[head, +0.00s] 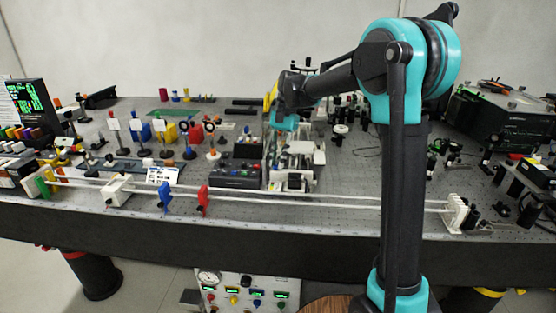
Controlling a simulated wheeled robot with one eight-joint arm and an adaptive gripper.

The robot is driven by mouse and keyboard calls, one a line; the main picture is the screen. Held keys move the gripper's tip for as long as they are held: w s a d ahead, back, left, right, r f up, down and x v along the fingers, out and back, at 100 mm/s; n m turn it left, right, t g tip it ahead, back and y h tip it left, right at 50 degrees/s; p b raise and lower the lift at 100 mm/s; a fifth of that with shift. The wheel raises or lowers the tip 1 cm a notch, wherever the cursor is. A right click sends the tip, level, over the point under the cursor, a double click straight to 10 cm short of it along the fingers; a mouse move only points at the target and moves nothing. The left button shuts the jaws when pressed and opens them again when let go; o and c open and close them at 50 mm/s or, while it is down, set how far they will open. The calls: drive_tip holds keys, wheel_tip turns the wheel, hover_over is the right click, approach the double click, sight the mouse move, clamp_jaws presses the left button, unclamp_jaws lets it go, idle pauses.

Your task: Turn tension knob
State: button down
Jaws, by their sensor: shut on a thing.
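My gripper (284,121) is at the end of my arm, over the middle of the bench, just above and behind a white-and-grey mechanism (296,163). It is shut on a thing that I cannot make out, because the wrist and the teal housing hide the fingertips. I cannot pick out the tension knob with certainty. A blue handle (165,198) and a red handle (203,200) stand upright on long white strips along the front edge, well left of my gripper and apart from it.
The perforated bench top (340,220) is crowded. A white end block (456,214) stands at the right end of the strips. Small posts and coloured blocks fill the left, and a black box (495,125) stands at the right. A control panel (245,292) is below the front edge.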

drive_tip(key=shift+w+n+h, duration=0.1)
drive_tip(key=shift+n+h, duration=0.2)
drive_tip(key=shift+n, duration=0.4)
drive_tip(key=c, duration=1.4)
unclamp_jaws()
drive_tip(key=shift+c, duration=0.2)
